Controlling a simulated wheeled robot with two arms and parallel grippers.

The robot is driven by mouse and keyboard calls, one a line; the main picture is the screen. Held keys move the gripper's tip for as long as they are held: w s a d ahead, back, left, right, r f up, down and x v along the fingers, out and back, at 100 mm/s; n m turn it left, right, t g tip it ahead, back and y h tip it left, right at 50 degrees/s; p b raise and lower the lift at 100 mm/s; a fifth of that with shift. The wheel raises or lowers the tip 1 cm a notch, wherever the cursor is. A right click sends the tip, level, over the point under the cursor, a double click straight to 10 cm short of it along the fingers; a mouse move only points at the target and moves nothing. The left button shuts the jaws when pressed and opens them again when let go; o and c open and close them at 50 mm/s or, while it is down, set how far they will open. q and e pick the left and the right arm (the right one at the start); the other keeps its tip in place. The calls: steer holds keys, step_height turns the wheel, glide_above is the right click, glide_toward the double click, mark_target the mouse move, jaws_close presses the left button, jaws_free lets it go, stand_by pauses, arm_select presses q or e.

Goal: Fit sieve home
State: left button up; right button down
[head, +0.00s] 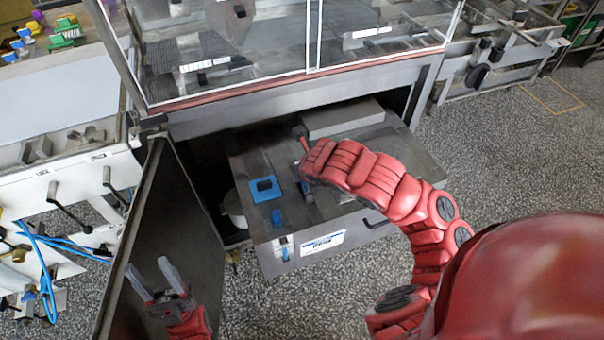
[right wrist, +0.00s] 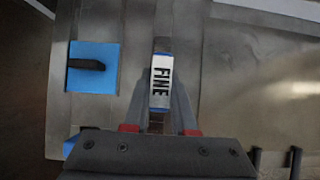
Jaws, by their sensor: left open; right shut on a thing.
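A piece with a white label reading "FINE" and blue ends (right wrist: 161,82) sits between the fingers of my right gripper (right wrist: 160,100) in the right wrist view. I take it to be the sieve's handle; the sieve's mesh is not visible. My right gripper (head: 306,187) is shut on it, low over the pulled-out metal unit (head: 262,232) in the head view, partly hidden by my red arm. I cannot tell how deep the sieve sits. My left gripper (head: 151,273) is open and empty at lower left, in front of the dark door.
A blue square with a dark handle (head: 265,188) lies left of my right gripper; it also shows in the right wrist view (right wrist: 95,83). A grey block (head: 343,117) lies at the unit's back. The open dark door (head: 150,225) stands left. Speckled floor is clear at right.

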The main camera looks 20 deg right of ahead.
steer(key=shift+f+b, duration=0.9)
steer(key=shift+b, duration=0.05)
steer(key=shift+s+f, duration=0.15)
steer(key=shift+f, duration=0.05)
